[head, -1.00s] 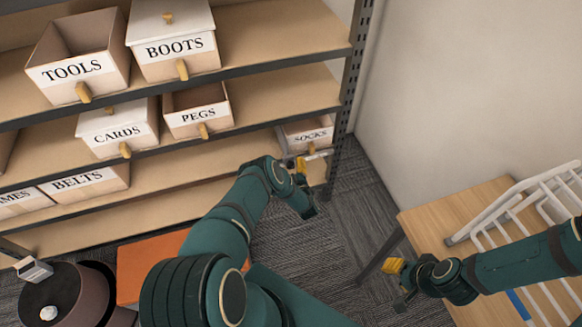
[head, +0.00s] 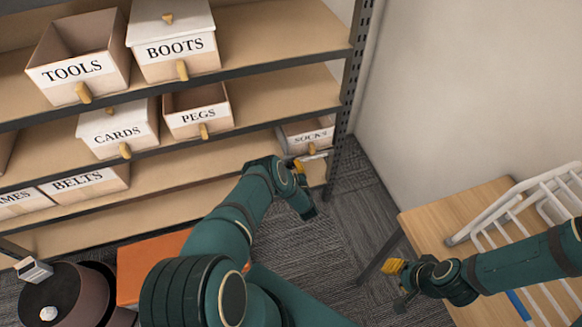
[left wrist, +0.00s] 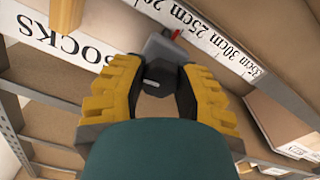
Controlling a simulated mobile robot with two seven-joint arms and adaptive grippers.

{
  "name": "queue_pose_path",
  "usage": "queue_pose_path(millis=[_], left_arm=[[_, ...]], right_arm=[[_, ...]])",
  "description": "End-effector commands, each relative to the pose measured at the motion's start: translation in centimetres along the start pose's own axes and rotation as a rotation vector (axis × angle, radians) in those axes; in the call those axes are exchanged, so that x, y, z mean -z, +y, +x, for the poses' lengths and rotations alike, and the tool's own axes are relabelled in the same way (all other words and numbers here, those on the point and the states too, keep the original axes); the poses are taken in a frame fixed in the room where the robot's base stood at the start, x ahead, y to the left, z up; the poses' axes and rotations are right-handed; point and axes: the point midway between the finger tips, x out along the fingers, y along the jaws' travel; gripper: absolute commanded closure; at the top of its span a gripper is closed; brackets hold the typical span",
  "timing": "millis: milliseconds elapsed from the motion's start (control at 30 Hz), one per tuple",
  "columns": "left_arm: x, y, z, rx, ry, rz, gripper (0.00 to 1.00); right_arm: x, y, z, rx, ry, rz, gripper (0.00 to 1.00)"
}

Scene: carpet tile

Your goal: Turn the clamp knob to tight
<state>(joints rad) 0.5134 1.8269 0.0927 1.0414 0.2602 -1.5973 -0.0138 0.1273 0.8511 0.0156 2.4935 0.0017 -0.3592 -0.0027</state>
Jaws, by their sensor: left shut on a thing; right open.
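The clamp (left wrist: 165,48) is a grey body on a white measuring strip (left wrist: 215,45) marked in centimetres, with a small red part (left wrist: 176,34) at its top. Its dark grey knob (left wrist: 156,82) faces the left wrist camera and carries a pale mark. My left gripper (left wrist: 152,88) has its yellow fingers shut on the knob, one at each side. In the head view my left gripper (head: 299,166) is at the lower shelf's right end, in front of the SOCKS box; the clamp is mostly hidden there. My right gripper (head: 394,276) is open and empty beside the wooden table.
The SOCKS box (head: 308,134) stands close behind my left gripper, beside the dark shelf post (head: 345,100). PEGS (head: 198,112) and CARDS (head: 115,130) boxes stand left of it. A white rack (head: 510,215) lies on the table (head: 425,222) at right. Carpet between is clear.

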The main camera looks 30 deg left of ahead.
Motion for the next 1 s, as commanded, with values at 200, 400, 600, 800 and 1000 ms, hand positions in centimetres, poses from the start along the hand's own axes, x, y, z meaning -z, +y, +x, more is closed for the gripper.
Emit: queue_pose_path(millis=[200, 400, 600, 800, 1000], left_arm=[[0.02, 0.14, 0.01, -0.003, 0.001, 0.19, 1.0], [0.03, 0.16, 0.0, -0.003, 0.002, 0.381, 1.0], [0.02, 0.15, 0.0, -0.003, 0.001, 0.572, 1.0], [0.03, 0.14, 0.02, -0.003, 0.002, 0.763, 1.0], [0.05, 0.14, 0.03, -0.002, 0.003, 0.953, 1.0]], right_arm=[[0.0, 0.0, 0.0, 0.0, 0.0, 0.0, 0.62], [0.0, 0.0, 0.0, 0.0, 0.0, 0.0, 0.62], [0.0, 0.0, 0.0, 0.0, 0.0, 0.0, 0.62], [0.0, 0.0, 0.0, 0.0, 0.0, 0.0, 0.62], [0.0, 0.0, 0.0, 0.0, 0.0, 0.0, 0.62]])
